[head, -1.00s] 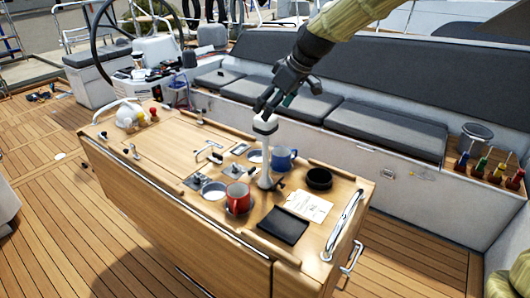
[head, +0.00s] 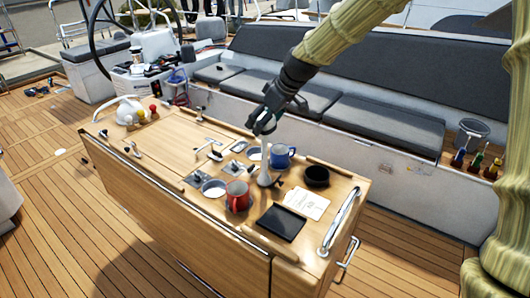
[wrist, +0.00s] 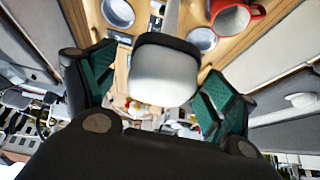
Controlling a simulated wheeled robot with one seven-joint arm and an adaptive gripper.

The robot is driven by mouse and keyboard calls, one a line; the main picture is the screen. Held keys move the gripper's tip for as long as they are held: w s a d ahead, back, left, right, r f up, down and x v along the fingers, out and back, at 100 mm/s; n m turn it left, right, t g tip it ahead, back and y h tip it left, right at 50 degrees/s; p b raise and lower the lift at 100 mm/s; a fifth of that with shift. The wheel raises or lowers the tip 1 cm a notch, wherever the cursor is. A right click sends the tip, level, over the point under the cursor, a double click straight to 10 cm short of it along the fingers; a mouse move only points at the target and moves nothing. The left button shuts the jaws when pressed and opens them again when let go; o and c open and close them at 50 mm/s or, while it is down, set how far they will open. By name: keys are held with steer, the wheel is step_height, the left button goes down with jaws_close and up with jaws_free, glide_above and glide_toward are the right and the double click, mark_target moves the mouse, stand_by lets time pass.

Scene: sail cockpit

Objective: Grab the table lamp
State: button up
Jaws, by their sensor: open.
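The table lamp is a white lamp with a thin upright stem (head: 265,168) standing on the wooden cockpit table (head: 150,155). Its head is mostly hidden behind my gripper in the head view. My gripper (head: 262,124) is at the top of the lamp, pointing down. In the wrist view, the rounded white lamp head with a dark band (wrist: 163,75) lies between the two green-padded fingers of my gripper (wrist: 160,88). The fingers are open, with gaps visible on both sides of the head.
A red mug (head: 237,196) and a blue mug (head: 281,156) stand close to the lamp. A black bowl (head: 316,177), a white paper (head: 305,203) and a dark tablet (head: 281,223) lie to the right. A white helmet-like object (head: 128,111) is at the table's left end.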

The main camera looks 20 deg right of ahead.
jaws_close()
stand_by(0.3)
